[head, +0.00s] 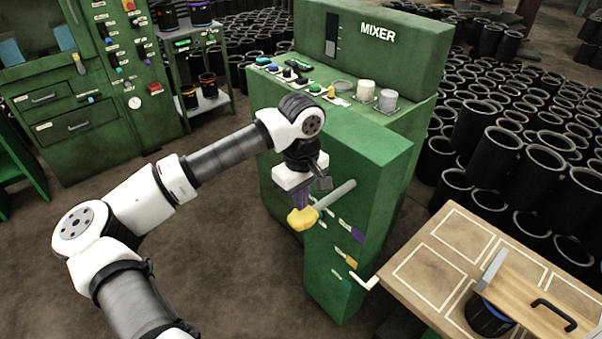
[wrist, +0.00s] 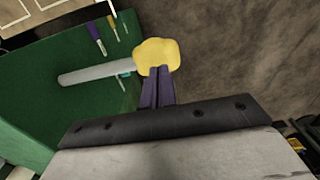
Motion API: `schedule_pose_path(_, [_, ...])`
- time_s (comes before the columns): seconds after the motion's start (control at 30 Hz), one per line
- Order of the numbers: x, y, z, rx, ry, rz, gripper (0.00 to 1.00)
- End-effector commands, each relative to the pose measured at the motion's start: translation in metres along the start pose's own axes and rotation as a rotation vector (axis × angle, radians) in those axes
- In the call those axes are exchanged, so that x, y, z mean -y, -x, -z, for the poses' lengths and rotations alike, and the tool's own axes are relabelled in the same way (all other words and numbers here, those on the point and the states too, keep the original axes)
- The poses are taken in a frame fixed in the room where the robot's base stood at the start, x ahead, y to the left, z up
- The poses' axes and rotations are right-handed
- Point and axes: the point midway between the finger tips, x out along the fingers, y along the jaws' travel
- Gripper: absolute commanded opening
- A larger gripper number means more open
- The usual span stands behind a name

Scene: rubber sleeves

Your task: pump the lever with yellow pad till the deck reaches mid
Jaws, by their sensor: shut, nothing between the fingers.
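The lever is a grey bar (head: 337,194) that sticks out from the side of a green cabinet, with a yellow pad (head: 301,219) on its free end. The bar also shows in the wrist view (wrist: 95,73), with the yellow pad (wrist: 157,55) at its right end. My gripper (head: 301,205) is shut and empty, its purple fingers pointing down at the pad. In the wrist view my gripper's fingertips (wrist: 160,70) meet the near edge of the pad; I cannot tell whether they touch it. I cannot make out the deck for certain.
The green cabinet (head: 385,150) with coloured tabs on its side adjoins the mixer (head: 375,35). A wooden table (head: 430,265) with outlined squares stands at the right, bearing a board with a black handle (head: 553,312). Many black sleeves (head: 505,155) fill the back right. Open floor lies left of the cabinet.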

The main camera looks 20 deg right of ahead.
Motion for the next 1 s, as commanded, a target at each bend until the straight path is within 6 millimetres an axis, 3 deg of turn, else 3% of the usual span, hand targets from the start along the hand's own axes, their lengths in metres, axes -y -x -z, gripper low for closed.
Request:
schedule_pose_path(0.2, [0.000, -0.018, 0.000, 0.001, 0.000, -0.001, 0.00])
schedule_pose_path(0.73, [0.000, -0.024, 0.000, 0.000, 0.000, -0.007, 0.00])
schedule_pose_path(1.0, [0.003, -0.042, 0.000, -0.001, 0.000, -0.067, 0.00])
